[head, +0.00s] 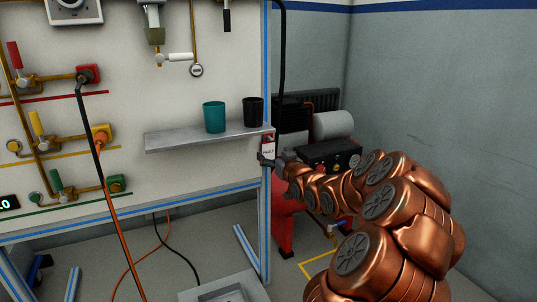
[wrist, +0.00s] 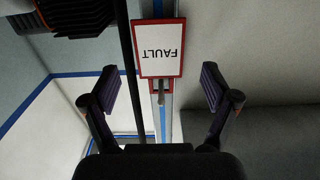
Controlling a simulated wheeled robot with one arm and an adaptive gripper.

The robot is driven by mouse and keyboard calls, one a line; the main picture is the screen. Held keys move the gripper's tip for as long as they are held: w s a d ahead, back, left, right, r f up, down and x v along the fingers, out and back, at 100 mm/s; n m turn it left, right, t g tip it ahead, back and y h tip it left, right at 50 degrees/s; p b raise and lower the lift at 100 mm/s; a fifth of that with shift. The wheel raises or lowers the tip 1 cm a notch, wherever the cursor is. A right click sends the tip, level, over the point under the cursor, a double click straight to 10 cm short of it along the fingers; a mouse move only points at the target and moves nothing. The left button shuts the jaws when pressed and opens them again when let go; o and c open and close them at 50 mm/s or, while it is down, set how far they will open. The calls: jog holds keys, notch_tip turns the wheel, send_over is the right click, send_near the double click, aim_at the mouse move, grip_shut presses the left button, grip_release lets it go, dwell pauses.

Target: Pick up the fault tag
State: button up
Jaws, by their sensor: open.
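The fault tag (wrist: 161,48) is a white card with a red border and the word FAULT, upside down in the wrist view. In the head view the tag (head: 267,147) hangs at the right end of the shelf by the blue-edged frame post. My gripper (wrist: 163,92) is open, its two dark finger pads on either side of the tag's line and apart from it. In the head view my gripper (head: 268,161) is at the tag's lower edge, small and partly hidden by my arm.
A grey shelf (head: 185,141) holds a teal cup (head: 214,117) and a black cup (head: 253,111) close to the tag. A black cable (wrist: 128,60) runs beside the tag. A machine with a white cylinder (head: 333,124) stands behind. Hoses and valves fill the panel at left.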

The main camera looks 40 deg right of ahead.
aim_at(268, 148)
jog(key=shift+x, duration=1.2)
jog(key=shift+c, duration=0.3)
jog(key=c, duration=0.9)
